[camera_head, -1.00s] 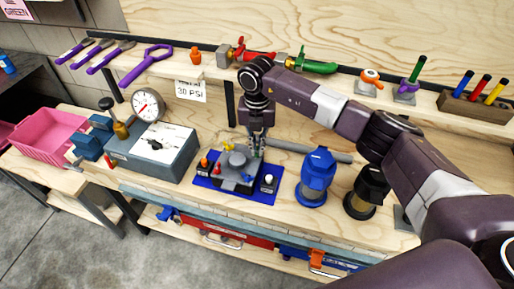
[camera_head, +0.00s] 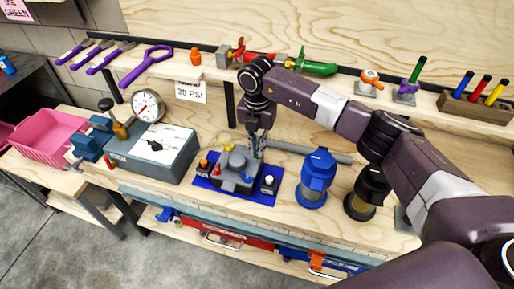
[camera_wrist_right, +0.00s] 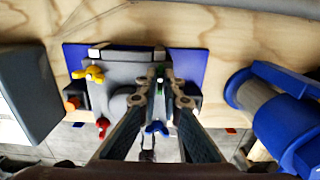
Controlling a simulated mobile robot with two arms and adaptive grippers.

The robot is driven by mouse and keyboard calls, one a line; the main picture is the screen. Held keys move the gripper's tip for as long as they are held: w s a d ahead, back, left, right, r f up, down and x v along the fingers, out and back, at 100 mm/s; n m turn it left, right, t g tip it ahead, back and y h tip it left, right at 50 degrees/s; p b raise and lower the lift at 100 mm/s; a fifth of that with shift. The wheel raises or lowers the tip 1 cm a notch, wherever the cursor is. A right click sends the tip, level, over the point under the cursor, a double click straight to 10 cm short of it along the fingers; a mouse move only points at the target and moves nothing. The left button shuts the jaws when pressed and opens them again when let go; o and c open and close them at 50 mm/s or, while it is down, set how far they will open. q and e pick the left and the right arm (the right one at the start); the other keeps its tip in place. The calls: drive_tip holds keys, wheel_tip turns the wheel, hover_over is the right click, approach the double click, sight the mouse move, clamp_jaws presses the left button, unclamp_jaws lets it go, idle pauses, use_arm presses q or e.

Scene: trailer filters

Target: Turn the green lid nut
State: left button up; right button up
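The green lid nut (camera_wrist_right: 160,79) shows at the far edge of the grey lid (camera_wrist_right: 118,74) in the right wrist view. My right gripper (camera_wrist_right: 162,92) is over it, its two fingers on either side with a narrow gap. I cannot tell whether they touch it. In the head view my right gripper (camera_head: 257,151) points down at the far right of the grey housing (camera_head: 235,178), largely hiding the green nut. A yellow nut (camera_wrist_right: 94,74), a red nut (camera_wrist_right: 102,125) and a blue nut (camera_wrist_right: 157,128) sit around the lid. My left gripper is out of view.
The housing stands on a blue mat (camera_head: 198,184). A blue filter (camera_head: 316,178) and a dark one (camera_head: 367,190) stand to its right. A grey box (camera_head: 170,145) with a gauge (camera_head: 148,105) stands left. A grey bar (camera_head: 325,154) lies behind. A shelf runs above.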

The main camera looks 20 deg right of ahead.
drive_tip(key=o, duration=0.3)
idle(0.4)
